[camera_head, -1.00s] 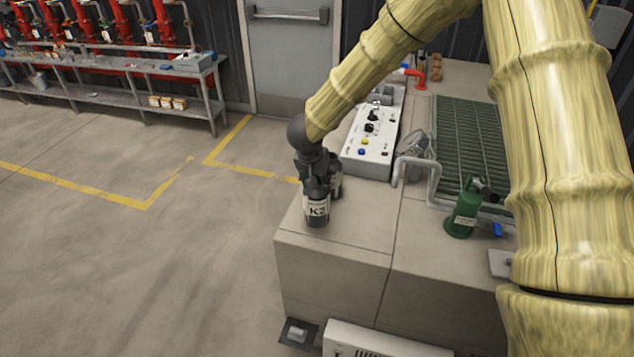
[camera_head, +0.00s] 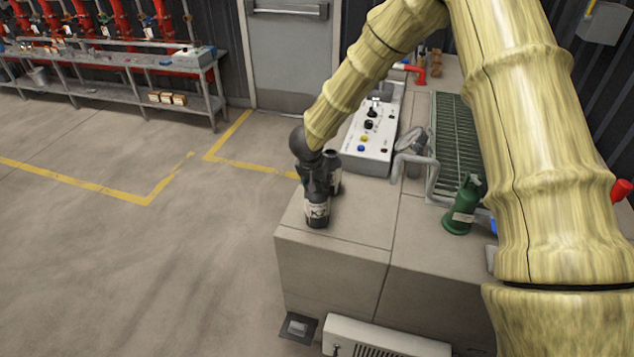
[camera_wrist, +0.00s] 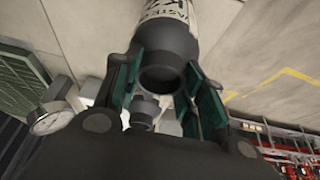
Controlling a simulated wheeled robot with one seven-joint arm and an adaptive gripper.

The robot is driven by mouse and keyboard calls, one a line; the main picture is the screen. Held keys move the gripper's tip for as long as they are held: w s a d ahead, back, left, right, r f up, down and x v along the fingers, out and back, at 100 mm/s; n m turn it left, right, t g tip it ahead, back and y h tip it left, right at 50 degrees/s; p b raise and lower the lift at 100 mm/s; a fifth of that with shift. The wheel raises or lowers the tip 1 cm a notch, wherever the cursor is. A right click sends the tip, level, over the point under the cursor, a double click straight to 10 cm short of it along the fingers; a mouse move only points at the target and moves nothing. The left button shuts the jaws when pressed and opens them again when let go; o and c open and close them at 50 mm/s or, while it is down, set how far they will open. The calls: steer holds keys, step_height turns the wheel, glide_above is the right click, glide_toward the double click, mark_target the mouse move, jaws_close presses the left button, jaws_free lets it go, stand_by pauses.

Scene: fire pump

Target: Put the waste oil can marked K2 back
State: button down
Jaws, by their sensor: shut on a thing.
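The dark waste oil can with a white label, marked K2 (camera_head: 317,211), is near the front left corner of the pale counter (camera_head: 335,262) in the head view. It looks upright, with its base at or very near the top. My gripper (camera_head: 315,184) is around its upper part from above, and the fingers partly cover the label. In the wrist view the can (camera_wrist: 166,47) sits between the green finger pads of my gripper (camera_wrist: 162,85), its round top facing the camera. A second dark can (camera_head: 334,172) stands close behind it, partly hidden; its marking is not readable.
A control box (camera_head: 368,140) with knobs stands behind the cans. A pressure gauge (camera_wrist: 51,119) shows in the wrist view. A green can (camera_head: 463,208) and a grating (camera_head: 452,140) are to the right. Open floor lies left of the counter.

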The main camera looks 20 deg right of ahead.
steer(key=c, duration=0.9)
jaws_free()
steer(key=shift+f, duration=0.1)
steer(key=shift+o, duration=0.2)
